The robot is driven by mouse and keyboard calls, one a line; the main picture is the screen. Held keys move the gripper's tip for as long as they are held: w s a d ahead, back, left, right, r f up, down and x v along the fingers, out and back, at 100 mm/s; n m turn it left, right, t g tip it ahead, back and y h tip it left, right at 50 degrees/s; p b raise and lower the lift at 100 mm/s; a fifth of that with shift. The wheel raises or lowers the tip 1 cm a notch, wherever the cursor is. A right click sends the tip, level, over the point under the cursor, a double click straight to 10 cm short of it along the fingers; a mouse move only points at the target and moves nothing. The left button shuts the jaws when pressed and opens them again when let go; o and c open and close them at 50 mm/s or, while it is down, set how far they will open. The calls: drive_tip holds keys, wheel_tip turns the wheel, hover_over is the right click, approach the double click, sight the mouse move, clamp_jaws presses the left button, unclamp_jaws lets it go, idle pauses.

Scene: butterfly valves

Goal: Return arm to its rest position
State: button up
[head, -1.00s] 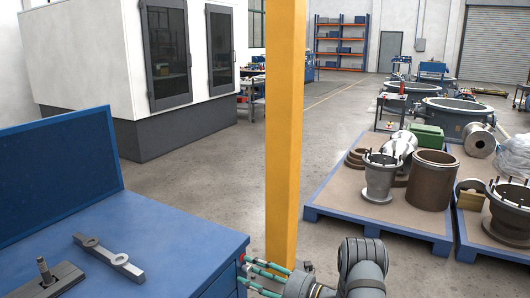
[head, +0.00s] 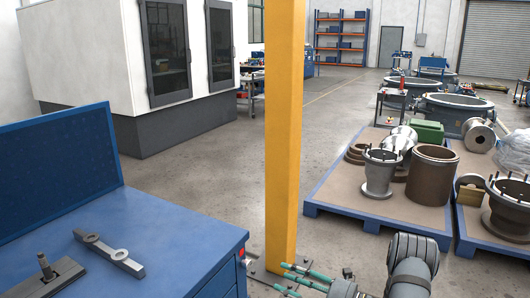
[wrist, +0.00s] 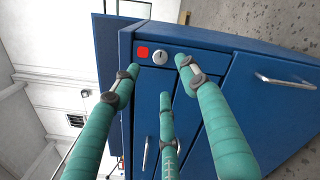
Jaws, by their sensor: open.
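My gripper (head: 284,278) is at the bottom of the head view, just right of the blue workbench corner and in front of the foot of the yellow post. Its three teal-wrapped fingers point left toward the bench, spread and empty. In the wrist view the open fingers (wrist: 158,88) face the blue bench cabinet (wrist: 220,75) with nothing between them. Part of my arm shows to the right of the gripper, cut off by the lower frame edge.
The blue workbench (head: 165,235) holds a grey two-ring link (head: 108,254) and a block with an upright pin (head: 48,277). A yellow post (head: 284,140) stands close behind my gripper. Pallets with valve bodies (head: 378,172) lie at right. Open floor (head: 215,165) lies behind the bench.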

sight(250, 266)
drive_tip(key=x, duration=0.8)
drive_tip(key=s+x, duration=0.1)
drive_tip(key=x, duration=0.3)
drive_tip(key=shift+w+a+f, duration=0.15)
drive_tip(key=shift+a, duration=0.25)
drive_tip(key=shift+d+f+n+b, duration=0.2)
drive_tip(key=shift+n+b, duration=0.7)
drive_tip(key=shift+b, duration=0.1)
drive_tip(key=n+b, duration=0.6)
drive_tip(key=n, duration=0.1)
drive_tip(key=shift+n, duration=0.4)
drive_tip(key=n+b, duration=0.3)
drive_tip(key=n, duration=0.1)
drive_tip(key=shift+n, duration=0.4)
drive_tip(key=n, duration=0.1)
drive_tip(key=n+b, duration=0.1)
drive_tip(key=n, duration=0.1)
drive_tip(key=shift+d+r+n, duration=0.1)
drive_tip(key=shift+r+n, duration=0.1)
drive_tip(key=shift+n, duration=0.1)
drive_tip(key=shift+d, duration=0.15)
drive_tip(key=shift+s+d+r, duration=0.15)
drive_tip(key=shift+s+d, duration=0.3)
drive_tip(key=shift+d, duration=0.05)
